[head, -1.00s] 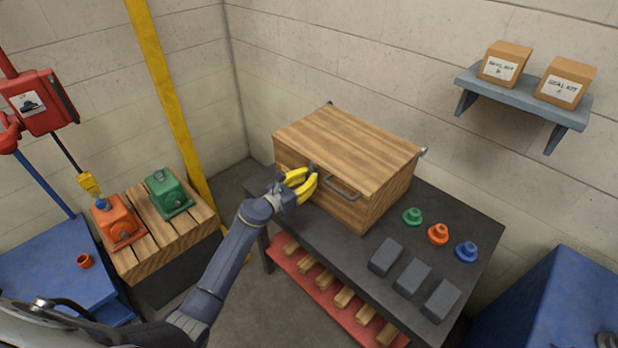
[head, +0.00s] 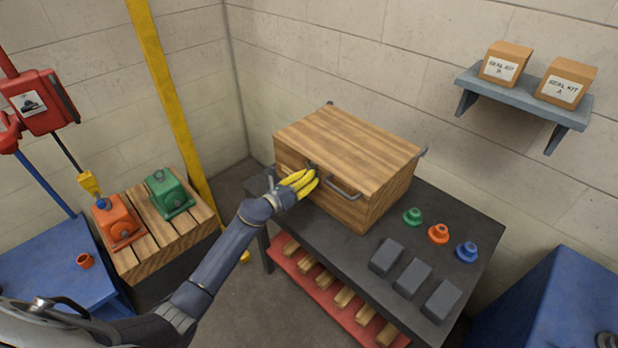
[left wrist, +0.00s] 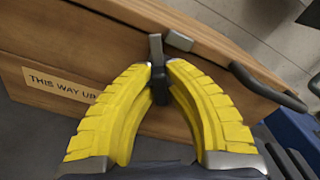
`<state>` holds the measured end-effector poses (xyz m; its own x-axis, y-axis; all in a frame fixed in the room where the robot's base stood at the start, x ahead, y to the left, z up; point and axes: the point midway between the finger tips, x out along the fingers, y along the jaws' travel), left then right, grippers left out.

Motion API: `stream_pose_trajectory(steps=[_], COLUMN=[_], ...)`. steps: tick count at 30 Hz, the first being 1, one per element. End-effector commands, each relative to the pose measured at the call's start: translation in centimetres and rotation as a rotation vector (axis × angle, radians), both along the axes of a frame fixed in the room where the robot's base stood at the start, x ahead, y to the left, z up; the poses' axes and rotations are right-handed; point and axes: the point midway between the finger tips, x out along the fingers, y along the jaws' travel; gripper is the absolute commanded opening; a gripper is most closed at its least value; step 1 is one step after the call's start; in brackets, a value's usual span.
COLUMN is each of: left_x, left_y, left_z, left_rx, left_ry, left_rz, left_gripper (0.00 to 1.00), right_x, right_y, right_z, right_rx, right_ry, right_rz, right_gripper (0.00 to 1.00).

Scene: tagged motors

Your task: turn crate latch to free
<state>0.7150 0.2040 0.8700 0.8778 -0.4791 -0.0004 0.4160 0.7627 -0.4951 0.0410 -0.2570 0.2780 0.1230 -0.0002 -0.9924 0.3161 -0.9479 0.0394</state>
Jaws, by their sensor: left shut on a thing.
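The wooden crate (head: 352,143) stands shut on the dark bench, with its lid down. Its front also shows in the left wrist view (left wrist: 60,50), with a "THIS WAY UP" label. The small dark latch (left wrist: 157,70) sits on the crate's front just under the lid edge. My left gripper (head: 310,179) is at the crate's front, left of the dark handle (head: 343,189). In the left wrist view its yellow fingers (left wrist: 160,78) are closed around the latch's lower part, and the latch's upper end sticks up past the tips. My right gripper is not in view.
On the bench (head: 320,238), right of the crate, are green, orange and blue knobs (head: 438,234) and several grey blocks (head: 413,277). A slatted stand (head: 160,255) at left holds orange and green motors (head: 170,192). The floor between stand and bench is mostly clear.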

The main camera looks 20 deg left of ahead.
Motion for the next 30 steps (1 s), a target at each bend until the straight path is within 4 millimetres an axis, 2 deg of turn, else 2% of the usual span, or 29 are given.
stream_pose_trajectory(steps=[21, 30], left_x=[0.17, 0.2], left_y=[0.25, 0.25], left_z=[-0.12, -0.17], left_rx=[-0.592, -0.789], left_ry=[0.322, 0.429], left_rz=[0.001, 0.0], left_gripper=[0.0, 0.0], right_x=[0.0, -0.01], right_y=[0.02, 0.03], right_z=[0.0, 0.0], right_rx=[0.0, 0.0], right_ry=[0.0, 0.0], right_rz=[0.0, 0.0], right_gripper=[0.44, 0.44])
